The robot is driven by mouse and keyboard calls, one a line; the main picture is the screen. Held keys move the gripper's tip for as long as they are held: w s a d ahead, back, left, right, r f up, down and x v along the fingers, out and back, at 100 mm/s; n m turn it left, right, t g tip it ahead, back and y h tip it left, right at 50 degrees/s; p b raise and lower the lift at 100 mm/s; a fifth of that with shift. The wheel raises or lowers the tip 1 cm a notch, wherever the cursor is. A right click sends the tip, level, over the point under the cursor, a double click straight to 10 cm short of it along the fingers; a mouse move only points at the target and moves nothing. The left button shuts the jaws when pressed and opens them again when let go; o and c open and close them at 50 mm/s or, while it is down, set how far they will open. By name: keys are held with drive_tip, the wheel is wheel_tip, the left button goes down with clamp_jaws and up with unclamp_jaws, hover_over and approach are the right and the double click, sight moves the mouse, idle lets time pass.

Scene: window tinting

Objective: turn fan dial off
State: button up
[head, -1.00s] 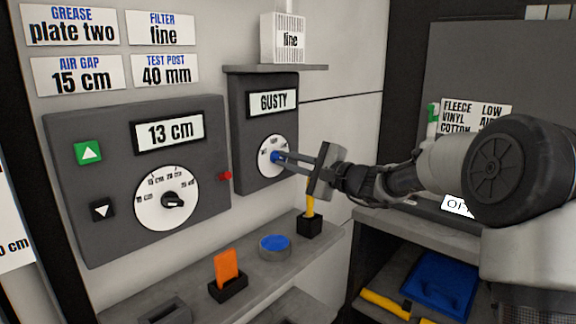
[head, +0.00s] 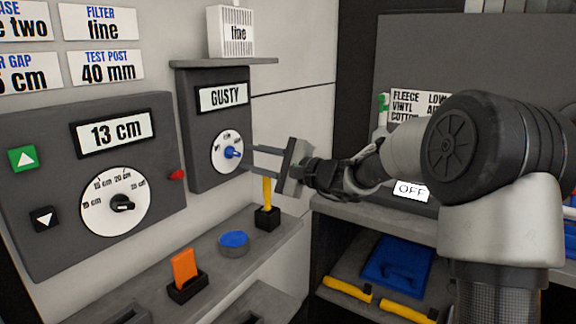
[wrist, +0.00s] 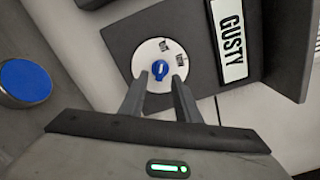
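The fan dial (head: 226,143) is a white disc with a blue knob (head: 232,152), on a dark grey panel below a display (head: 222,96) reading GUSTY. The dial's labels are too small to read surely, and I cannot tell which one the knob points at. My gripper (head: 248,160) is open and empty just right of the knob, its fingers pointing at the panel. In the wrist view, the blue knob (wrist: 160,70) shows just beyond and between the spread fingertips (wrist: 157,82), apparently clear of both.
A larger box (head: 70,225) reading 13 cm, with a black knob and a red button (head: 177,174), is left. The shelf below holds a blue disc (head: 233,239), an orange piece (head: 184,268) and a yellow-handled tool (head: 267,192). A filter box (head: 231,33) stands above the panel.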

drive_tip(key=p+v, duration=0.1)
drive_tip(key=v, duration=1.2)
drive_tip(key=shift+s+d+p, duration=0.2)
drive_tip(key=shift+d+p, duration=0.05)
drive_tip(key=shift+p, duration=0.1)
